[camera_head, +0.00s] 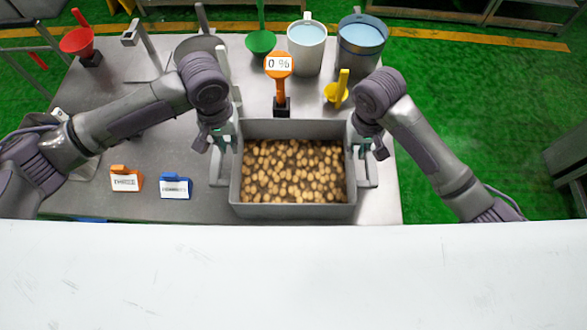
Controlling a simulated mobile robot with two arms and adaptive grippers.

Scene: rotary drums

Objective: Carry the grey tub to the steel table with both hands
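The grey tub (290,211) stands on a steel table (385,212) and is filled with small tan, rounded pieces. My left gripper (222,165) is at the tub's left wall and my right gripper (364,165) is at its right wall, both pointing down. The gripper bodies partly hide the fingertips, so I cannot tell whether either is closed on the tub's sides.
Orange (126,180) and blue (175,186) labelled holders lie left. A white surface (290,275) fills the foreground.

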